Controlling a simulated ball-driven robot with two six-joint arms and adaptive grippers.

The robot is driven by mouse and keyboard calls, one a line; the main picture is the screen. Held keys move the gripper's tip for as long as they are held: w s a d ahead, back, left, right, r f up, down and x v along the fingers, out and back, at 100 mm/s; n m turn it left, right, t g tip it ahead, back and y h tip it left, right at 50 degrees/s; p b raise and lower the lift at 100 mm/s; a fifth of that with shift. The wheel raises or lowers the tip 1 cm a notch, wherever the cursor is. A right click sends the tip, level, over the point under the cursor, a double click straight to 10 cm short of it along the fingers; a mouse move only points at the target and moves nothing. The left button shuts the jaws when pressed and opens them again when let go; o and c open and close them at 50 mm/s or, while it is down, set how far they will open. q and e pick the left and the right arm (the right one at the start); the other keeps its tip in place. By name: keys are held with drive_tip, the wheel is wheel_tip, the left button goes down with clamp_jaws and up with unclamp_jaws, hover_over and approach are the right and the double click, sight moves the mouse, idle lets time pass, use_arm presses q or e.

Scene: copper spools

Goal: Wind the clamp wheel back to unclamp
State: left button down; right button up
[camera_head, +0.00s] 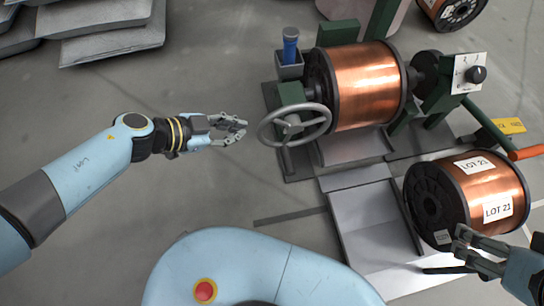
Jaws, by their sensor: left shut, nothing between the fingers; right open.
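The clamp wheel (294,125) is a grey spoked handwheel on the left end of a green winding stand (291,94). A large copper spool (367,84) with dark flanges sits in the stand, just right of the wheel. My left gripper (243,130) is shut and empty, a little left of the wheel's rim and apart from it. My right gripper (459,240) is open at the lower right, in front of a second copper spool (497,180) marked LOT 21; I cannot tell whether it touches it.
A control box with a black knob (476,74) stands at the stand's right. An orange-handled lever (527,152) and a yellow tag (510,126) are below it.

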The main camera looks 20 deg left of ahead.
use_arm(q)
drive_tip(key=s+g, duration=0.4)
drive_tip(key=s, duration=0.2)
use_arm(e)
drive_tip(key=s+g, duration=0.3)
drive_tip(key=s, duration=0.2)
use_arm(q)
drive_tip(key=b+x, duration=0.8)
drive_tip(key=x, duration=0.6)
drive_tip(key=shift+w+d+b, duration=0.2)
drive_tip(key=shift+d+b, duration=0.15)
drive_tip(key=shift+d, duration=0.25)
use_arm(e)
wheel_tip(320, 180, down, 6)
drive_tip(key=w+a+t, duration=0.1)
drive_tip(key=t, duration=0.8)
drive_tip(key=shift+w+a+f+t+y, duration=0.15)
drive_tip(key=shift+w+a+t+y, duration=0.15)
drive_tip(key=shift+y, duration=0.1)
